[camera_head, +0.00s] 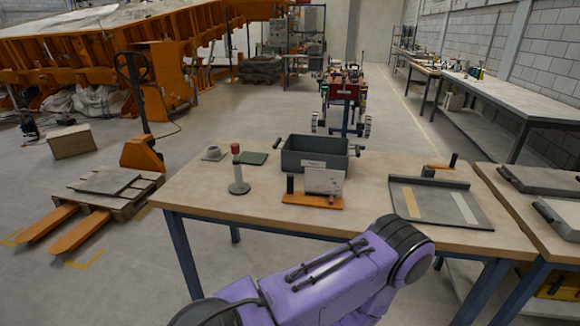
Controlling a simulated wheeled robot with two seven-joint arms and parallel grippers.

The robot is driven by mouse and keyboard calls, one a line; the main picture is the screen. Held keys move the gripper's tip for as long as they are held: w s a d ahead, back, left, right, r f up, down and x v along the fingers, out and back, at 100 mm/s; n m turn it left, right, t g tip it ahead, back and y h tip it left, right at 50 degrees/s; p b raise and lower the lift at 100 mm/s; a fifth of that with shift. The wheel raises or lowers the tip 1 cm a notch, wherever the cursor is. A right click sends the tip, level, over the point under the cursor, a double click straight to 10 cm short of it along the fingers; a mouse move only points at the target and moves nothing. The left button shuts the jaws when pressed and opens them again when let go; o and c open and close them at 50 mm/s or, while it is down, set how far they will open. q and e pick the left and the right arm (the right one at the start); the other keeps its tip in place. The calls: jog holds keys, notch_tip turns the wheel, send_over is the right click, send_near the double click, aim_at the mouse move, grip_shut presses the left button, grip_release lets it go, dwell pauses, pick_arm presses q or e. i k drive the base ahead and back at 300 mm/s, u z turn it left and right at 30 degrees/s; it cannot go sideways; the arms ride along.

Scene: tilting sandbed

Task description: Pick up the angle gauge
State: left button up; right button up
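An orange base with a black upright post and a pale upright plate (323,181) stands near the front middle of the wooden table (215,200). It looks like the angle gauge, but I cannot be sure. A second orange piece with a black handle (441,166) lies at the table's back right, partly hidden behind a grey board. One of my purple arms crosses the bottom of the picture, in front of the table's front edge. Neither of my grippers shows in this view.
A dark grey bin (315,152) stands behind the pale plate. A grey board with two strips (480,212) lies at right. The table's front left is clear.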

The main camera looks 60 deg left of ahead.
aim_at(317, 180)
jog(key=u, duration=1.25)
